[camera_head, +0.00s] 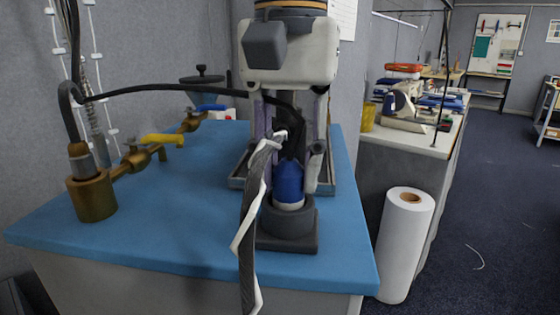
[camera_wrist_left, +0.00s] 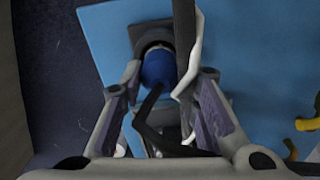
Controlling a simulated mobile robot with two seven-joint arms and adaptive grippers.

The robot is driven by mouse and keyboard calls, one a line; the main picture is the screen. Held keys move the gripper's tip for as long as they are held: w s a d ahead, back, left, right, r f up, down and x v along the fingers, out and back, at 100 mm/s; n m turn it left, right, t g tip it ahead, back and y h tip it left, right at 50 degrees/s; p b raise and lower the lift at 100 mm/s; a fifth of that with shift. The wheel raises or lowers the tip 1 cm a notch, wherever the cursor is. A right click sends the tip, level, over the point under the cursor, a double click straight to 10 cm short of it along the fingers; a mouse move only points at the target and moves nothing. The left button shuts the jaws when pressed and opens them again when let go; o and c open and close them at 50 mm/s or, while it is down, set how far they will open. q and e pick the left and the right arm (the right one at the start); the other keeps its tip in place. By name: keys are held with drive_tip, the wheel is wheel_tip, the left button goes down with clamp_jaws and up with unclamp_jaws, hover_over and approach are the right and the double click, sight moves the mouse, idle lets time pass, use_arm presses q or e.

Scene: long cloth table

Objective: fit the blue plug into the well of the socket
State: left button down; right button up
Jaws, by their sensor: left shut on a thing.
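The blue plug (camera_head: 288,180) is upright between the fingers of my left gripper (camera_head: 290,168), with a pale band at its lower end. It also shows in the left wrist view (camera_wrist_left: 158,67). My left gripper, pointing down, is shut on it. The dark grey socket (camera_head: 290,224), a round collar on a square base, stands directly below the plug near the table's front edge. The plug's lower end is at the socket's mouth; how deep it sits in the well cannot be told. The wrist view also shows part of the socket (camera_wrist_left: 152,28). My right gripper is not in view.
A metal tray (camera_head: 237,182) lies behind. Brass pipework (camera_head: 93,197) with yellow and blue handles stands left. The blue tabletop (camera_head: 175,232) is clear between. A white roll (camera_head: 404,245) stands right of the table.

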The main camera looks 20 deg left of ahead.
sight(288, 161)
use_arm(q)
drive_tip(key=shift+s+a+r, duration=0.1)
drive_tip(key=shift+s, duration=0.3)
drive_tip(key=c, duration=1.7)
unclamp_jaws()
drive_tip(key=o, duration=0.5)
drive_tip(key=shift+w, duration=0.3)
drive_tip(key=shift+c, duration=0.2)
drive_tip(key=shift+s, duration=0.1)
drive_tip(key=shift+r, duration=0.4)
wheel_tip(288, 161, up, 11)
